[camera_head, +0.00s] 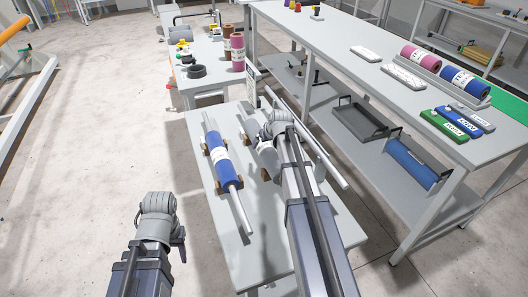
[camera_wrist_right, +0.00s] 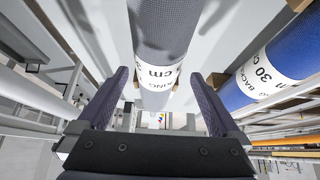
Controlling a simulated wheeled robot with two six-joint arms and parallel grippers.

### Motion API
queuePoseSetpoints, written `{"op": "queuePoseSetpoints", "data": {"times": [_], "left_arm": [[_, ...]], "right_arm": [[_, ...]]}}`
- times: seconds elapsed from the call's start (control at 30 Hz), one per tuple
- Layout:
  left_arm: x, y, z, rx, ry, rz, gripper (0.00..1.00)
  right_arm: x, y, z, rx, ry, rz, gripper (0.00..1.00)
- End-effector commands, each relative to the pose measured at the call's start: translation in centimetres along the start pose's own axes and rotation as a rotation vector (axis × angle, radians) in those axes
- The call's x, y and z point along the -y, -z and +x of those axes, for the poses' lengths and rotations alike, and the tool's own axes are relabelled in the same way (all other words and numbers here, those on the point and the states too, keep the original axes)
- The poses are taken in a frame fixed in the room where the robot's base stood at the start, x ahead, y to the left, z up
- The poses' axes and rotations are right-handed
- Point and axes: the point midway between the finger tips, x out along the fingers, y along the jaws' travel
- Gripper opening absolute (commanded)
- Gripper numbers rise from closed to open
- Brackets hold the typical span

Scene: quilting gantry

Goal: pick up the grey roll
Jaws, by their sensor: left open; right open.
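The grey roll (camera_wrist_right: 165,25) runs through the top middle of the right wrist view, with a white printed label band around it. In the head view the grey roll (camera_head: 254,137) lies on the small table, largely hidden by my right arm. My right gripper (camera_wrist_right: 160,76) is open, its two dark fingers on either side of the roll's line in the picture. I cannot tell whether they touch it. In the head view my right gripper (camera_head: 270,130) is over the roll. My left gripper (camera_head: 164,225) is open, away from the roll, left of the table; its fingers are hardly visible.
A blue roll (camera_head: 222,164) with a white label lies left of the grey one on brown cradles; it also shows in the right wrist view (camera_wrist_right: 290,50). The small table (camera_head: 243,262) is bare at its near end. A long workbench (camera_head: 350,82) stands to the right.

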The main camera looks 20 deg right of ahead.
Motion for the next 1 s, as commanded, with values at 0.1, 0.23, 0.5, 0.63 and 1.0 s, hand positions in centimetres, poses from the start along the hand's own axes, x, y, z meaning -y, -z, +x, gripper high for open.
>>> {"op": "queuePoseSetpoints", "data": {"times": [0.1,0.23,0.5,0.63,1.0], "left_arm": [[0.0,0.0,0.3,0.000,0.000,0.000,0.50],[-0.1,0.0,0.7,0.000,0.000,0.000,0.50],[-0.3,0.2,3.5,0.000,0.000,0.000,0.50],[-0.5,0.3,4.7,0.000,0.000,0.000,0.50],[-0.5,0.3,4.7,0.000,0.000,0.000,0.50]], "right_arm": [[0.0,0.0,0.3,0.000,0.000,0.000,1.00],[0.0,-0.1,0.7,0.001,0.000,0.000,1.00],[-0.3,-0.5,3.9,0.001,0.000,0.000,1.00],[-0.3,-0.4,5.4,0.001,0.000,-0.001,1.00],[-0.3,-0.3,5.4,0.001,0.000,0.000,0.91]]}}
